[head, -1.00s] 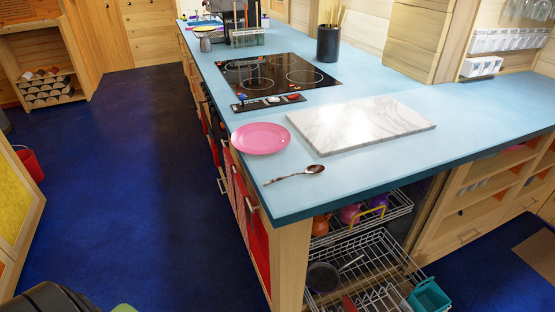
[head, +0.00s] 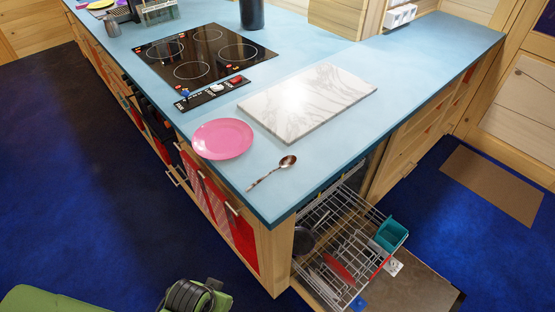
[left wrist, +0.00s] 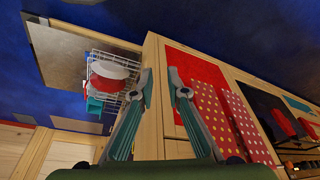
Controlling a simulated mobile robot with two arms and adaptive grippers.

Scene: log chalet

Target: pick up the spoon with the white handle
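A spoon (head: 271,171) lies on the blue countertop near its front corner, bowl pointing to the upper right. Its bowl and thin handle look dark and metallic; I cannot make out a white handle. My left arm comes in at the bottom left of the head view, below the counter and apart from the spoon. My left gripper (left wrist: 160,72) is open and empty in the left wrist view, its two fingers apart before the cabinet fronts. The spoon is not visible in that view. My right gripper is not in view.
A pink plate (head: 222,138) lies left of the spoon, and a marble board (head: 308,102) lies behind it. A black cooktop (head: 205,55) is farther back. A pulled-out dish rack (head: 335,245) juts out below the counter corner. The countertop around the spoon is clear.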

